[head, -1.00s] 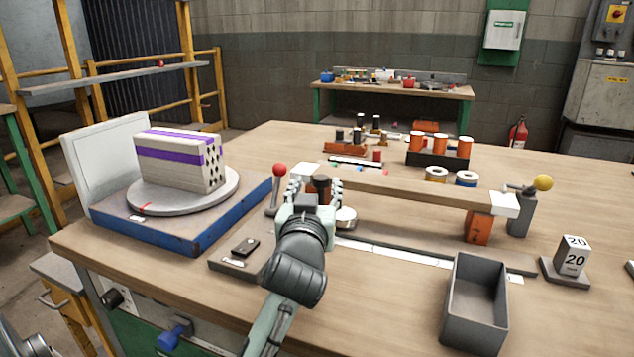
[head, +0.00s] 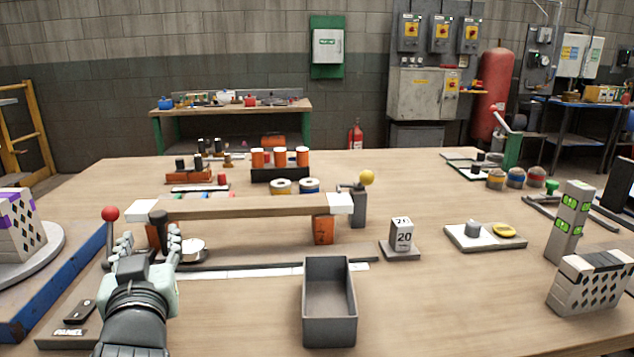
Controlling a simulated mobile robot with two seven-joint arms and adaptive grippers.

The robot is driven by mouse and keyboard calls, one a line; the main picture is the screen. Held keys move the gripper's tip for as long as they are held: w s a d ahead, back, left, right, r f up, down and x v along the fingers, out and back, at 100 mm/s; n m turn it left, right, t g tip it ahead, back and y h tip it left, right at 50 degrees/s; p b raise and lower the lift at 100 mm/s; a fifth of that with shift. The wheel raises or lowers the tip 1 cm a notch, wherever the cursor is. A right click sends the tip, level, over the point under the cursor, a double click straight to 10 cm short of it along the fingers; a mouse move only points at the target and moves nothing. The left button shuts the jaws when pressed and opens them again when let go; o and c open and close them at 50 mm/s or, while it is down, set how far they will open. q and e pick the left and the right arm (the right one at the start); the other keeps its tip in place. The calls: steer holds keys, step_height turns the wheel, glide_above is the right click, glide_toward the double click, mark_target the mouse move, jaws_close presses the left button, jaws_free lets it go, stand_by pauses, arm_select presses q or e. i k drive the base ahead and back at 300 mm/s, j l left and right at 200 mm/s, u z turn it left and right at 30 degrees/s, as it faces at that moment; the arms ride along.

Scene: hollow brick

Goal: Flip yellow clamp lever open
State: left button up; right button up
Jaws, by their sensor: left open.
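The yellow clamp lever (head: 366,177) is a yellow ball knob on top of a grey clamp post (head: 358,208), just behind the right white end of a long wooden beam (head: 250,207). A short metal arm reaches left from the post's top towards that end. My left gripper (head: 148,243) is open at the beam's left end, far left of the yellow lever. Its fingers stand either side of a dark upright cylinder (head: 159,230); I cannot tell whether they touch it. A red-knobbed lever (head: 110,214) stands left of the gripper. My right gripper is not in view.
An empty grey bin (head: 330,318) stands at the front middle. An orange block (head: 323,229) is under the beam's right end. A number block (head: 401,234) stands right of the clamp.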

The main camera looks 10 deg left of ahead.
mark_target(367, 177)
steer(key=k+l, duration=0.7)
steer(key=k, duration=0.15)
